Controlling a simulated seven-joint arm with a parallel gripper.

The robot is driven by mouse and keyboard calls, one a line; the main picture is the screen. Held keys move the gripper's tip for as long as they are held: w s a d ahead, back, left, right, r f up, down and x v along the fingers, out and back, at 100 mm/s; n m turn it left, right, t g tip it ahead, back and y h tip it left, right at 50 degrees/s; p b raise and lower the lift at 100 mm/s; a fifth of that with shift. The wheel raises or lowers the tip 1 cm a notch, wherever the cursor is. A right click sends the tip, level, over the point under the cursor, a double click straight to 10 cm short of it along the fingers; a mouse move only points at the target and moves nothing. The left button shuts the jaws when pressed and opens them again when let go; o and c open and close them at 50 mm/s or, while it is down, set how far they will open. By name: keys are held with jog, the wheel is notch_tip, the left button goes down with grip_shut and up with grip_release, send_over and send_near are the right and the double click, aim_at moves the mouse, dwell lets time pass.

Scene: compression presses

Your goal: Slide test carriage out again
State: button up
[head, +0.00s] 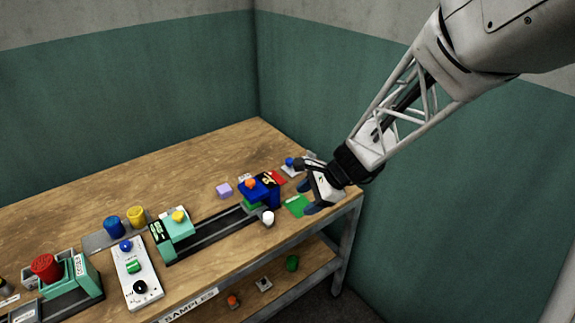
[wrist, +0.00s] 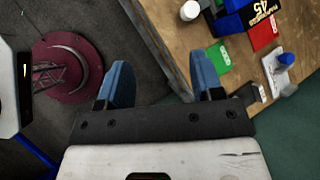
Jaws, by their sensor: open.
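A dark rail (head: 215,232) runs along the bench, with a teal press with a yellow knob (head: 178,226) at its left end. At its right end is a blue press (head: 262,192) with an orange knob and a black label; its blue body also shows in the wrist view (wrist: 232,22). A green part sits low by the blue press, and a white round knob (head: 268,217) stands in front; it shows in the wrist view (wrist: 190,10). I cannot tell which part is the carriage. My gripper (head: 309,197) is open and empty, right of the blue press, above the bench's right edge.
A green pad (head: 297,206) and a red pad (head: 277,178) lie near the gripper, with a blue knob on a white base (head: 290,165) behind. A lilac block (head: 224,190) lies behind the rail. A white control box (head: 133,275) stands left. The back bench is clear.

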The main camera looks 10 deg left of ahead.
aim_at(269, 215)
jog(key=w+a+f+m+y, duration=0.1)
jog(key=w+a+f+m, duration=0.4)
jog(key=f, duration=0.4)
jog(key=shift+w+a+f, duration=0.15)
jog(key=shift+w+a, duration=0.3)
jog(key=shift+a, duration=0.4)
jog(key=shift+a+f, duration=0.1)
jog(key=shift+a, duration=0.05)
jog(key=shift+x, duration=3.7)
jog(key=shift+a, duration=0.1)
grip_shut()
jog(key=s+a, duration=0.8)
jog(key=shift+s+a, duration=0.15)
jog(key=shift+a, duration=0.15)
